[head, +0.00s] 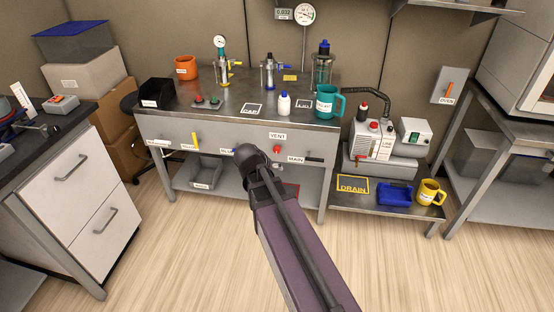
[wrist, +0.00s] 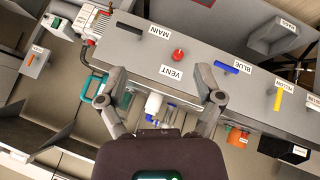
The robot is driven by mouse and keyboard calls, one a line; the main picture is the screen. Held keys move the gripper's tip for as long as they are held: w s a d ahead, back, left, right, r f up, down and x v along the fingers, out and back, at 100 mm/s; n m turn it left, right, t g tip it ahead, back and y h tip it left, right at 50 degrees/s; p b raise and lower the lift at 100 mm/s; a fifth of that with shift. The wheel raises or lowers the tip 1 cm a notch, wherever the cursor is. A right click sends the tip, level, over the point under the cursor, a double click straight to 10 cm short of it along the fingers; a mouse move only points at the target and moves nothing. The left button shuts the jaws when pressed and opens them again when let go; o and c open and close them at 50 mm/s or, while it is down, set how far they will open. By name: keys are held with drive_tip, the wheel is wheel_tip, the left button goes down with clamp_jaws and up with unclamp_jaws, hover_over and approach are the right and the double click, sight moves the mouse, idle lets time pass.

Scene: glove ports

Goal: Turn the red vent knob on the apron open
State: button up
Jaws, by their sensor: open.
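The red vent knob (head: 277,149) is on the grey front apron (head: 220,140) of the steel bench, just under the VENT label (head: 277,136). In the wrist view the red knob (wrist: 178,55) shows unobstructed, beyond the fingertips and between their lines, a little right of centre. My gripper (wrist: 162,84) is open and empty, with its two fingers spread wide, apart from the knob. In the head view my arm reaches toward the apron left of the knob and hides part of it; the fingers cannot be made out there. The knob's turn angle is too small to read.
On the apron, a black handle (wrist: 130,28) sits by MAIN, a blue handle (wrist: 225,68) by BLUE, and a yellow handle (head: 195,142) farther left. A white bottle (head: 284,103) and teal mug (head: 329,101) stand on the bench above. Floor in front is clear.

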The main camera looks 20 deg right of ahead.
drive_tip(key=w+d+f+t+h+b, duration=0.5)
drive_tip(key=w+f+b, duration=0.4)
drive_tip(key=b, duration=0.6)
drive_tip(key=n+t+b, duration=0.2)
drive_tip(key=t+b, duration=0.3)
drive_tip(key=b, duration=1.1)
approach(276, 150)
drive_tip(key=s+a, duration=0.1)
drive_tip(key=s, duration=0.2)
drive_tip(key=shift+w+y, duration=0.2)
drive_tip(key=shift+y, duration=0.2)
drive_tip(key=shift+w, duration=0.1)
drive_tip(key=x, duration=1.3)
drive_tip(key=shift+w+d+r, duration=0.15)
drive_tip(key=shift+w, duration=0.15)
drive_tip(key=shift+c, duration=0.3)
